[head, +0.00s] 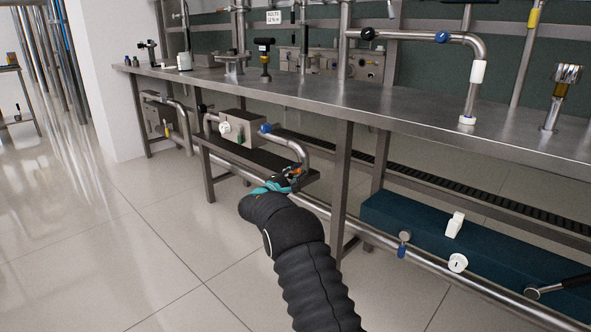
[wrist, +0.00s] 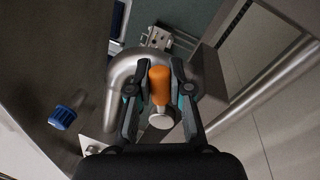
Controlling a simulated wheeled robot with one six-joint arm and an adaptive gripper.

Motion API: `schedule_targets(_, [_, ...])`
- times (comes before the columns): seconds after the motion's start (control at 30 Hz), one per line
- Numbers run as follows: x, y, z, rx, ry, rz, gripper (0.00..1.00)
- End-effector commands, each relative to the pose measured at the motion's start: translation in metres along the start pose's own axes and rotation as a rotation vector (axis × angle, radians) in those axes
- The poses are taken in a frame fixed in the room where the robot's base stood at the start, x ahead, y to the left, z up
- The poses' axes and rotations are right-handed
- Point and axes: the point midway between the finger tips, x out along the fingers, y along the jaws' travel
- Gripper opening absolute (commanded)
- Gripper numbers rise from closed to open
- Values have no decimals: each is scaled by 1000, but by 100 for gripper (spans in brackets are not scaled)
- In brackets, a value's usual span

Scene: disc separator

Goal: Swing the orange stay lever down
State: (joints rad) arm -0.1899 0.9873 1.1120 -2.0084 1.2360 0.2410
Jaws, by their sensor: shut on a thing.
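The orange stay lever (wrist: 160,85) shows in the wrist view as an orange grip with a rounded metal end (wrist: 161,118). My gripper (wrist: 159,70) has one finger on each side of the orange grip and is shut on it. In the head view my gripper (head: 283,183) is at the right end of the low shelf, by the bent steel pipe. There only small bits of orange show, and my arm and fingers hide most of the lever. The lever's pivot cannot be made out.
A bent steel pipe (wrist: 112,90) runs close beside my fingers. A blue knob (wrist: 62,117) is to the left; a blue valve (head: 265,128) shows on the pipework. The steel bench (head: 330,95) spans above, with a table leg (head: 341,185) right of my gripper. Floor at left is clear.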

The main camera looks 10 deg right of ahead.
Motion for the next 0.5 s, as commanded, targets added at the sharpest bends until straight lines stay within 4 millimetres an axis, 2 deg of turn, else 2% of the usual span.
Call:
schedule_targets(0.2, [-1, -6, -1, 97, -18, -1, 0])
schedule_targets(0.5, [-2, -9, -1, 149, -29, -1, 0])
